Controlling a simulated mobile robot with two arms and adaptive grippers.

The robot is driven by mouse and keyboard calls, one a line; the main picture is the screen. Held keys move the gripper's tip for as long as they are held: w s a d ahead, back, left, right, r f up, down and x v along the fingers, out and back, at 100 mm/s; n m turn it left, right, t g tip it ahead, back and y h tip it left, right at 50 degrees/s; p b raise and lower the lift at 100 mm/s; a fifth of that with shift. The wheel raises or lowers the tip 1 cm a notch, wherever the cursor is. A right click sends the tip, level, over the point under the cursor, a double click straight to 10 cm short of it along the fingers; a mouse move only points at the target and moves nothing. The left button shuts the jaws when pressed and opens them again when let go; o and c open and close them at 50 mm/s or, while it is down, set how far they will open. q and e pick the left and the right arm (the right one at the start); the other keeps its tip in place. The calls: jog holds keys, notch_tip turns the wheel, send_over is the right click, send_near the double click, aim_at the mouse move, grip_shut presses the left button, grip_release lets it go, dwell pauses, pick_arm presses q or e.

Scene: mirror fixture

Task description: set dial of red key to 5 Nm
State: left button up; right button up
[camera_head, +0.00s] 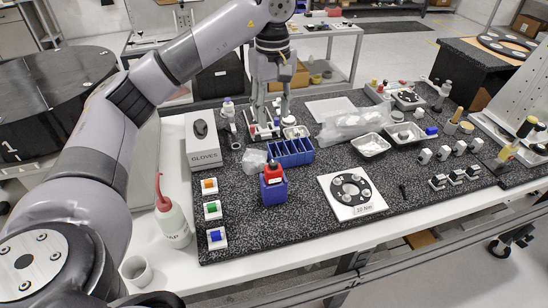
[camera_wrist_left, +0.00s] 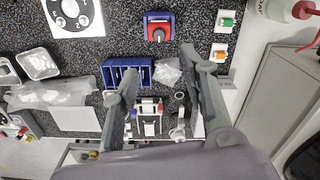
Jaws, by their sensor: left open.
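The red key (camera_head: 273,168) stands upright in a blue block (camera_head: 273,192) near the middle left of the speckled mat. In the left wrist view the red key (camera_wrist_left: 158,34) shows from above at the top, with a pale mark on its knob; the dial setting is too small to read. My left gripper (camera_head: 272,108) points down behind the key, above the small parts at the back of the mat. It is open and empty, with its fingers (camera_wrist_left: 158,64) apart and clear of the key. My right gripper is in neither view.
A blue divided bin (camera_head: 290,152) stands just behind the key. A white plate (camera_head: 352,193) with a black ring lies to its right. A glove box (camera_head: 203,140) and colored button blocks (camera_head: 212,210) stand left. The mat in front of the key is clear.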

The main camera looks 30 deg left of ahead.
pick_arm(q)
send_over(273, 162)
notch_tip(273, 162, down, 7)
jog(key=shift+s+r, duration=0.1)
notch_tip(273, 162, down, 7)
jog(key=shift+p, duration=1.15)
jog(key=shift+f, duration=0.6)
jog(key=shift+c, duration=0.5)
grip_shut()
